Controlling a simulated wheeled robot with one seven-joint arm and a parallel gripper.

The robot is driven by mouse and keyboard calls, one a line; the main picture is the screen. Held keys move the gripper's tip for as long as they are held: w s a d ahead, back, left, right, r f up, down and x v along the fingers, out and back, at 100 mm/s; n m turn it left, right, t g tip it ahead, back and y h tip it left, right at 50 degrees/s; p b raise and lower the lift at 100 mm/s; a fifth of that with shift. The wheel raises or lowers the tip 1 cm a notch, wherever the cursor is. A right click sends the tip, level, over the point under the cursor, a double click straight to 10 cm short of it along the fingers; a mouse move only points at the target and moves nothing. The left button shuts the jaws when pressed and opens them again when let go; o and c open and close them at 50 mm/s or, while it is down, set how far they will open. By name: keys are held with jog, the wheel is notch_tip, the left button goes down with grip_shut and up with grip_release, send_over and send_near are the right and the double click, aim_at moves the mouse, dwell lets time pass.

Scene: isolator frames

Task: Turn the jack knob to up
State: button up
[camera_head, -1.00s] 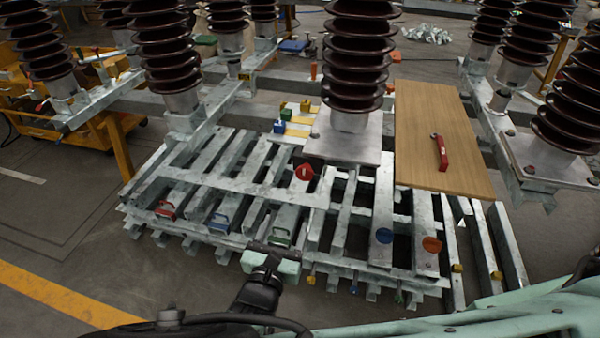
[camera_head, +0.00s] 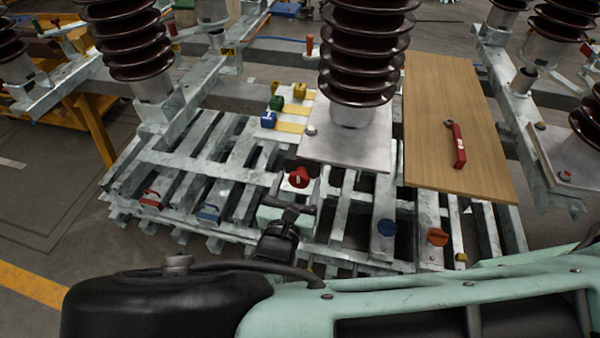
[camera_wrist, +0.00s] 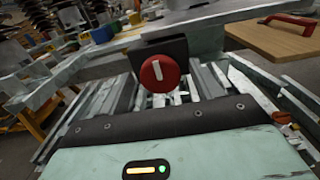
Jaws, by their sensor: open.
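A round red knob (camera_head: 298,178) with a white line mark sits on the metal frame at the centre of the head view. In the wrist view the red knob (camera_wrist: 159,73) faces me against a dark plate, its white mark near vertical with a slight tilt. My gripper (camera_head: 289,208) is open and empty, just in front of and below the knob, apparently not touching it. In the wrist view its pale green body and black edge fill the bottom; the fingertips are not clearly seen. No label tells which knob is the jack knob.
A wooden board (camera_head: 440,110) with a red handle (camera_head: 458,146) and a ribbed brown insulator (camera_head: 365,55) stand behind.

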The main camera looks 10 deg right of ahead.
jog(key=c, duration=1)
